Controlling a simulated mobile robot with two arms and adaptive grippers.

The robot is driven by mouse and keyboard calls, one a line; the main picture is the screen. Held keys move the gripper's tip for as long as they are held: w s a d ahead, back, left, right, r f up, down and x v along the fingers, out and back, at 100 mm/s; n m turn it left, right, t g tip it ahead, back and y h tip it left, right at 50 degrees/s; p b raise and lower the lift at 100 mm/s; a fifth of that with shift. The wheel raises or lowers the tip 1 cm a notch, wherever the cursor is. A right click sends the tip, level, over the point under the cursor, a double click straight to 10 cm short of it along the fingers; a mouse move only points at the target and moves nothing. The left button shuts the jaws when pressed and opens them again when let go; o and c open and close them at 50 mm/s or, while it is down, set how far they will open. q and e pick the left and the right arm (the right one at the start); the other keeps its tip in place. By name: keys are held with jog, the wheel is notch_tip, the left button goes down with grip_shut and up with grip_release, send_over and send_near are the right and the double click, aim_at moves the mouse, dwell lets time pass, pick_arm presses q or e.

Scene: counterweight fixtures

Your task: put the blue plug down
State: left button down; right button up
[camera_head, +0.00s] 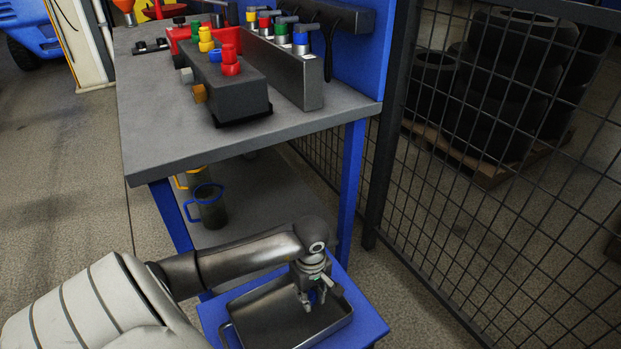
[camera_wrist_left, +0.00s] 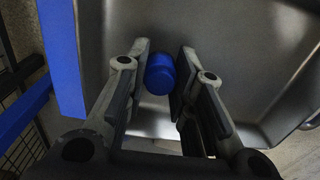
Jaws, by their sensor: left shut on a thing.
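The blue plug (camera_wrist_left: 160,76) is between the two fingers of my left gripper (camera_wrist_left: 163,66) in the left wrist view, and the gripper is shut on it. In the head view my left gripper (camera_head: 311,297) points down over the right part of a grey metal tray (camera_head: 262,324). Only a bit of the blue plug (camera_head: 315,298) shows there between the fingers. The tray (camera_wrist_left: 240,60) fills the background of the wrist view. I cannot tell whether the plug touches the tray floor. My right gripper is not in view.
The tray sits on a blue stand (camera_head: 211,314). Behind is a grey workbench (camera_head: 165,125) with a dark fixture block (camera_head: 233,95) holding coloured plugs. Mugs (camera_head: 208,207) stand on its lower shelf. A wire mesh fence (camera_head: 470,210) runs along the right.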

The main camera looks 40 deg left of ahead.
aim_at(311, 294)
pick_arm(q)
jog(key=shift+f, duration=0.1)
jog(key=shift+f+b, duration=0.55)
jog(key=shift+b, duration=0.05)
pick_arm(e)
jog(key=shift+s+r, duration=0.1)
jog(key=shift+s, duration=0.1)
pick_arm(q)
jog(key=c, duration=1.2)
grip_release()
jog(key=shift+c, duration=0.2)
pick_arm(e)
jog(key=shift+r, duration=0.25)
pick_arm(q)
jog(key=shift+r, duration=0.2)
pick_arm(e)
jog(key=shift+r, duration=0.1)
pick_arm(q)
jog(key=shift+r+p, duration=0.25)
jog(key=shift+p, duration=0.2)
notch_tip(311, 294, up, 12)
jog(key=p, duration=0.2)
jog(key=shift+r, duration=0.25)
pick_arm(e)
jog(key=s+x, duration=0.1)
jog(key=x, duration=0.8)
